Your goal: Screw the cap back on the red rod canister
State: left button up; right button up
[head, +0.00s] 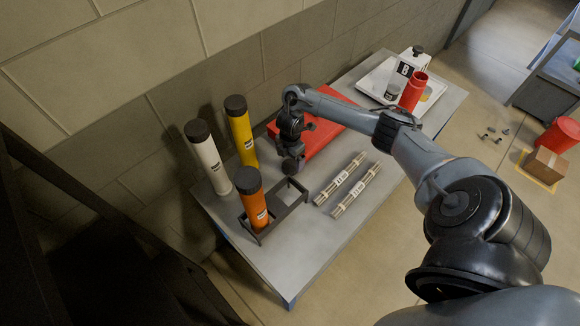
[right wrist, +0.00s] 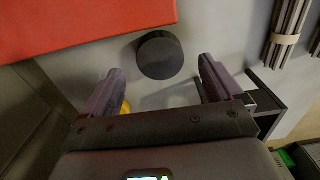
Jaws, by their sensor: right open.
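The red rod canister (head: 413,93) stands upright at the far right part of the table, by a white tray. Its top looks open, with no cap on it. A round black cap (right wrist: 160,55) lies on the grey table close to a red case, seen in the right wrist view. My right gripper (right wrist: 160,75) is open above the table, with the cap ahead of and between its fingertips, not gripped. In the head view my right gripper (head: 290,156) is low over the table's middle; the cap is hard to tell from it there. My left gripper is not in view.
White (head: 207,160), yellow (head: 242,138) and orange (head: 254,205) capped canisters stand at the left, the orange one in a black rack (head: 283,214). The red case (head: 316,132) lies behind my gripper. Rod bundles (head: 341,180) lie in front. The white tray (head: 375,83) holds small items.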

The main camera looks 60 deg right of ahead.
aim_at(289, 166)
jog(key=shift+a+f, duration=0.2)
jog(key=shift+f, duration=1.7)
jog(key=c, duration=1.1)
